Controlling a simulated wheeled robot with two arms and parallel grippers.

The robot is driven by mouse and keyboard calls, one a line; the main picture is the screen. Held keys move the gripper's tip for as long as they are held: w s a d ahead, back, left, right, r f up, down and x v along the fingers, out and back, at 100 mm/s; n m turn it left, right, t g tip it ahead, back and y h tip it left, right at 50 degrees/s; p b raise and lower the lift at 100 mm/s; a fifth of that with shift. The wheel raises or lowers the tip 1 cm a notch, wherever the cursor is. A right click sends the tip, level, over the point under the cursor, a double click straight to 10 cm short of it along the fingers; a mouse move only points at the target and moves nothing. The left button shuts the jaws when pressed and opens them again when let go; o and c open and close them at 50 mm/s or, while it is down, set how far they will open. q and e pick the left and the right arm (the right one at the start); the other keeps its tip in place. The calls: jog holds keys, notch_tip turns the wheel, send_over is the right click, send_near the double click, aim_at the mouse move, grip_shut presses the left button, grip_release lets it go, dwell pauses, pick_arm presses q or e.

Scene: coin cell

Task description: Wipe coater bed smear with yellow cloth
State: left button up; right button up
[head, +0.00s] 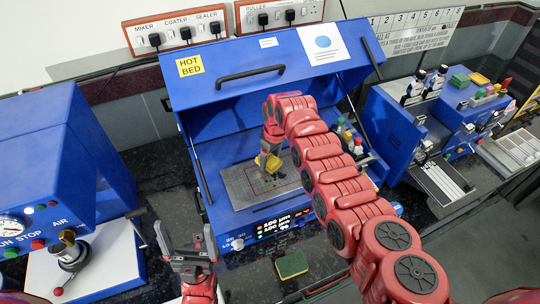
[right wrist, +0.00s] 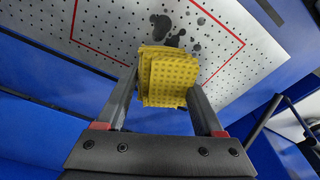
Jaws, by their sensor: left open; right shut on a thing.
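The yellow cloth (head: 269,163) is folded and held by my right gripper (head: 267,152), over the grey perforated bed (head: 240,187) of the blue coater. In the right wrist view the cloth (right wrist: 168,78) sits between the two fingers of my right gripper (right wrist: 165,100). Dark smear spots (right wrist: 165,25) show on the bed just beyond the cloth, inside a red outline; the cloth may hide part of them. I cannot tell whether the cloth touches the bed. My left gripper (head: 182,245) is open and empty, in front of the coater at the lower left.
The coater's blue lid (head: 300,70) is raised, with a "HOT BED" label. Bottles (head: 350,138) stand at the coater's right side. A green and yellow sponge (head: 292,265) lies on the dark counter in front. Blue machines stand left (head: 40,160) and right (head: 395,120).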

jog(key=shift+f+b, duration=0.85)
jog(key=shift+f, duration=0.2)
dwell(0.4)
